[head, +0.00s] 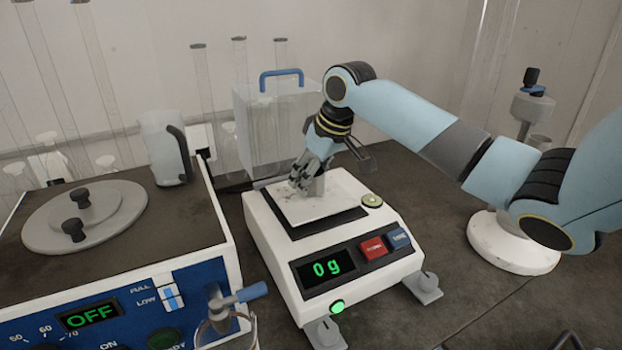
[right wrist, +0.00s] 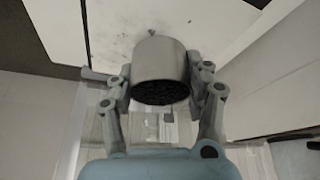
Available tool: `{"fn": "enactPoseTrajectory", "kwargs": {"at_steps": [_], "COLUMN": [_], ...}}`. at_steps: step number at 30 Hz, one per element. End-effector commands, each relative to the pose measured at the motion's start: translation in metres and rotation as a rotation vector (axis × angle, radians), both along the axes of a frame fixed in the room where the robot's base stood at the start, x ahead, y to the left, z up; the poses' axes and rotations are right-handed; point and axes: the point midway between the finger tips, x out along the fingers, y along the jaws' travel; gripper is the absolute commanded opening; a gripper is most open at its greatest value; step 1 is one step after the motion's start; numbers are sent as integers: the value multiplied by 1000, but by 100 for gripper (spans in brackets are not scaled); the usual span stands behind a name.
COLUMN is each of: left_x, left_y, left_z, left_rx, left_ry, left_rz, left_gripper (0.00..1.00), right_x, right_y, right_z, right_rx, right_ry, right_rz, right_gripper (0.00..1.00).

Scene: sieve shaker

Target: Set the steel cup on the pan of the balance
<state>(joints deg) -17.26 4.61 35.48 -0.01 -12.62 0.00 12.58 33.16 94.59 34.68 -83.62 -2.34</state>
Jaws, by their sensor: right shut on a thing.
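The steel cup (right wrist: 160,62) is a short grey cylinder with dark granular contents at its open end in the right wrist view. My right gripper (right wrist: 160,88) is shut on it, one finger on each side. In the head view the right gripper (head: 312,178) is over the rear part of the balance pan (head: 305,209), and its fingers hide most of the cup (head: 319,187). I cannot tell whether the cup touches the pan. The white balance (head: 380,268) shows 0 g on its green display. My left gripper is not in view.
The sieve shaker (head: 150,262), its display reading OFF, stands to the left. A clear box with a blue handle (head: 281,78) stands behind the balance. A plastic jug (head: 162,148) and glass tubes are at the back. A white-based stand (head: 512,243) is to the right.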

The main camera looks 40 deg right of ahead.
Motion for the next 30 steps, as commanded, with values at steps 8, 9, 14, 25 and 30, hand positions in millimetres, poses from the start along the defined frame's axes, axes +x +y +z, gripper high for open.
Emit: {"fn": "enactPoseTrajectory", "kwargs": {"at_steps": [8, 9, 14, 25, 30], "left_x": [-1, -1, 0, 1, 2], "left_y": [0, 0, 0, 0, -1], "left_z": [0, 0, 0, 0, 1], "left_rx": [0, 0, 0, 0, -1], "left_ry": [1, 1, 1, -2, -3], "left_rz": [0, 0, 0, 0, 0], "left_gripper": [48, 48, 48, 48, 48], "right_x": [0, 0, 0, 0, -4], "right_y": [0, 0, 0, 0, -1], "right_z": [-8, -8, -10, -10, 3], "right_rx": [-1, -1, -1, -1, -2], "right_ry": [-1, -1, -1, -1, -2], "right_rz": [0, 0, 0, 0, 1], "right_gripper": [14, 14, 59, 75, 75]}}
